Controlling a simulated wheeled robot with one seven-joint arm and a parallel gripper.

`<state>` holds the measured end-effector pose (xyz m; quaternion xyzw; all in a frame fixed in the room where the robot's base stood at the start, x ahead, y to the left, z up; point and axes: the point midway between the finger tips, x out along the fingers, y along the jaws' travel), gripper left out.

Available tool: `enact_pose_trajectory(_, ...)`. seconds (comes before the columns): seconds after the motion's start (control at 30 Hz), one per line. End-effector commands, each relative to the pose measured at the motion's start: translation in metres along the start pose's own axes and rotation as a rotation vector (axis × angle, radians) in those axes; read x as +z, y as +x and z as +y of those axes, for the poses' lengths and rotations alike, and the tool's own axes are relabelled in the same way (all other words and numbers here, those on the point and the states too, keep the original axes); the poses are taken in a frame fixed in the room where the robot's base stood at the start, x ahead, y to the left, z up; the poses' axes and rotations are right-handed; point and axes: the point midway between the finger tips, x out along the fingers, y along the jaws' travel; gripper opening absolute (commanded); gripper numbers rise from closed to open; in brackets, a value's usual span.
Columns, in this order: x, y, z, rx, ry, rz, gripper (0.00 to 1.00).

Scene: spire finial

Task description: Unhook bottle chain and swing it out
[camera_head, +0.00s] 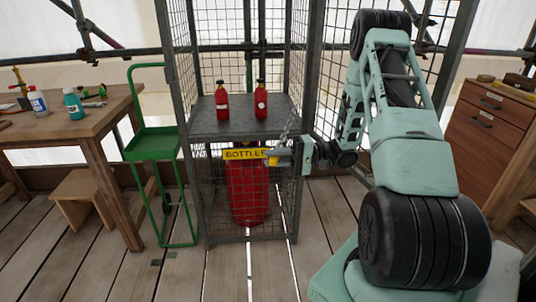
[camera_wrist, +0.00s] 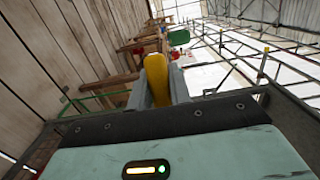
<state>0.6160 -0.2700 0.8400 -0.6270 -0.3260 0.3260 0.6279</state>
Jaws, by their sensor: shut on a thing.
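A metal mesh bottle cage (camera_head: 205,200) holds a large red bottle (camera_head: 248,192) in its lower part. A yellow sign reading BOTTLES (camera_head: 240,154) is at the front of the cage. A thin grey chain (camera_head: 286,128) shows above my gripper near the right front post; its lower end is hidden or too small to tell. My gripper (camera_head: 280,157) is at the cage's front right, shut on a yellow piece. In the wrist view the yellow piece (camera_wrist: 155,80) stands between the two grey fingers. Whether the chain joins it I cannot tell.
Two small red bottles (camera_head: 221,101) stand on the cage's shelf (camera_head: 240,128). A green trolley (camera_head: 155,145) and a wooden table (camera_head: 95,125) are to the left, with a stool (camera_head: 85,195). A drawer cabinet (camera_head: 485,135) is at right. Plank floor before the cage is clear.

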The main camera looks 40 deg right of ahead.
Motion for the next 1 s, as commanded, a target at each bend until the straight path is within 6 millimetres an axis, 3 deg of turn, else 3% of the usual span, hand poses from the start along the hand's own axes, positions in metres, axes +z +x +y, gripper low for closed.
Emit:
enact_pose_trajectory(0.27, -0.001, 0.000, 0.000, 0.002, -0.002, 0.000, 0.00)
enact_pose_trajectory(0.3, -0.001, 0.000, 0.000, 0.002, -0.002, 0.000, 0.23)
enact_pose_trajectory(0.37, -0.001, 0.000, 0.000, 0.002, -0.002, 0.000, 0.39)
enact_pose_trajectory(0.67, -0.001, 0.000, -0.001, 0.001, -0.002, 0.001, 0.42)
enact_pose_trajectory(0.77, -0.001, 0.000, -0.007, 0.002, -0.003, 0.000, 0.42)
enact_pose_trajectory(0.93, -0.001, 0.000, -0.037, 0.001, -0.006, 0.000, 0.42)
enact_pose_trajectory(1.0, -0.001, 0.000, -0.052, -0.002, -0.009, 0.000, 0.63)
